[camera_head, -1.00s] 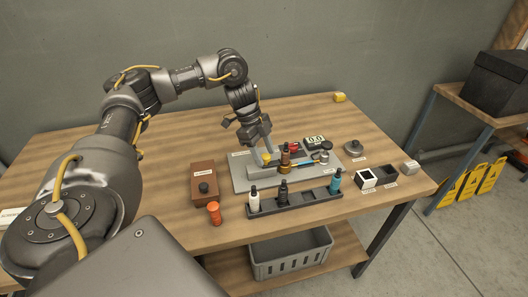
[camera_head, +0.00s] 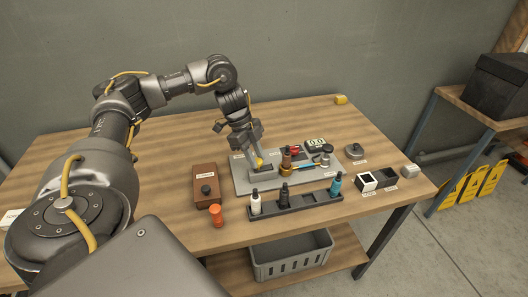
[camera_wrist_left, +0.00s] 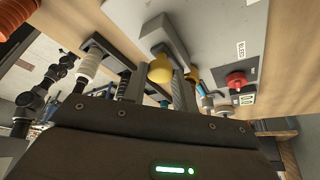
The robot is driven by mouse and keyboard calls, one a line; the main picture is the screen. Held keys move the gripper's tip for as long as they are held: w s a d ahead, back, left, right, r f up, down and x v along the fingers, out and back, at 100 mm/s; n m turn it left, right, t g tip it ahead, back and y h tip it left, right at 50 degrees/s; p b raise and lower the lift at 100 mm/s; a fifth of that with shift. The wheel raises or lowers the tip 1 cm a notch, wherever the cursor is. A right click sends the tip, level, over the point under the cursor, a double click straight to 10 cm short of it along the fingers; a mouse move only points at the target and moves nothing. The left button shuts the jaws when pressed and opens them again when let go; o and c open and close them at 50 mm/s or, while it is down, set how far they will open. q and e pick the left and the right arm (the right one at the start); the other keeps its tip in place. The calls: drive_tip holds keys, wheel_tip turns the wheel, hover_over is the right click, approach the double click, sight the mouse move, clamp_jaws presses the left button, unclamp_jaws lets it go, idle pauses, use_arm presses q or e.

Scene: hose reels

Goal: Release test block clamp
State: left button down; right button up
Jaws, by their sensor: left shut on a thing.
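A grey plate (camera_head: 243,184) on the wooden table carries a grey block fixture (camera_head: 265,171) with a yellow ball knob (camera_head: 259,162). My left gripper (camera_head: 256,158) reaches down to the knob from behind. In the left wrist view, the yellow knob (camera_wrist_left: 160,69) sits between the fingers of my left gripper (camera_wrist_left: 163,80), which are closed on it. The clamp's lower part is largely hidden by the fingers. A red knob (camera_wrist_left: 236,80) stands further along the plate. My right gripper is not in view.
A black rack (camera_head: 300,203) with several bottles stands in front of the plate. A brown box (camera_head: 206,177) and an orange cylinder (camera_head: 217,213) stand left. A display (camera_head: 315,143) and small containers (camera_head: 366,181) are at right. The table's back left is clear.

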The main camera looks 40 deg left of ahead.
use_arm(q)
drive_tip(key=shift+s+a+f, duration=0.1)
drive_tip(key=shift+a, duration=0.05)
drive_tip(key=c, duration=1.4)
unclamp_jaws()
drive_tip(key=shift+s, duration=0.1)
drive_tip(key=o, duration=0.3)
drive_tip(key=shift+s, duration=0.1)
drive_tip(key=shift+w+r, duration=0.2)
drive_tip(key=p+v, duration=0.3)
drive_tip(key=v, duration=0.7)
drive_tip(key=shift+s+r+p, duration=0.15)
drive_tip(key=shift+r+p, duration=0.1)
drive_tip(key=shift+p, duration=0.05)
